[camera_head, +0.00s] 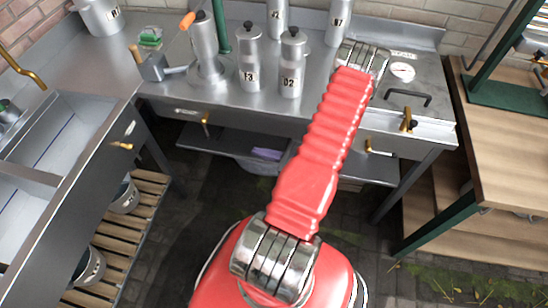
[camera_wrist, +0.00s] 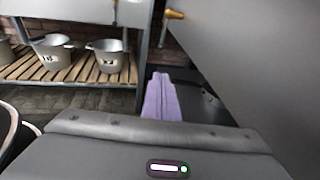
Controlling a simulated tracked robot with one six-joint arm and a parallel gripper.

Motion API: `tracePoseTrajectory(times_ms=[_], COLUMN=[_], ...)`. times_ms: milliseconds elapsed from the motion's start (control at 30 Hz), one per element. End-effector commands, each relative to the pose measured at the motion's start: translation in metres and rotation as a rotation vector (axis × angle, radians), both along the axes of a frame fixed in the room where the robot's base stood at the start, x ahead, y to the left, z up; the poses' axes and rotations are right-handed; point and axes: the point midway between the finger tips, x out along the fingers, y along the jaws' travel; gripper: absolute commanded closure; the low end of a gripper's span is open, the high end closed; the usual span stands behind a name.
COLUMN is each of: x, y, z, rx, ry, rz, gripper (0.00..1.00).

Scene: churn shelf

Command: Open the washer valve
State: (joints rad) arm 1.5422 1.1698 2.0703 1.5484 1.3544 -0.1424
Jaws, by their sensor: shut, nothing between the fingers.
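No part is labelled as the washer valve. At the left a steel basin unit (camera_head: 62,200) has a brass handle (camera_head: 122,146) on its front, lying roughly level. A curved brass spout (camera_head: 22,66) hangs above that basin. Other brass fittings sit on the middle counter front (camera_head: 206,119) and right counter front (camera_head: 370,146). In the wrist view a brass knob (camera_wrist: 175,14) shows at the top. My red arm reaches up over the right counter.
Steel canisters (camera_head: 250,60) crowd the counter (camera_head: 225,98). Buckets (camera_wrist: 107,60) stand on a slatted rack (camera_wrist: 75,70). A wooden shelf unit (camera_head: 515,150) stands right. Stone floor between is clear.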

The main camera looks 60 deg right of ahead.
Motion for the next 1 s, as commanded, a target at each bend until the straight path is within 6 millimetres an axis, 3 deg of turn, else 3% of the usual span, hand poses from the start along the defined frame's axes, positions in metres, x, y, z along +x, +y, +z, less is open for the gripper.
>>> tracePoseTrajectory(times_ms=[433,1000], x=[-0.049,-0.053], y=[-0.004,-0.004], z=[0.0,0.0], rx=[0.0,0.0], ry=[0.0,0.0], rz=[-0.001,0.002], gripper=[1.0,1.0])
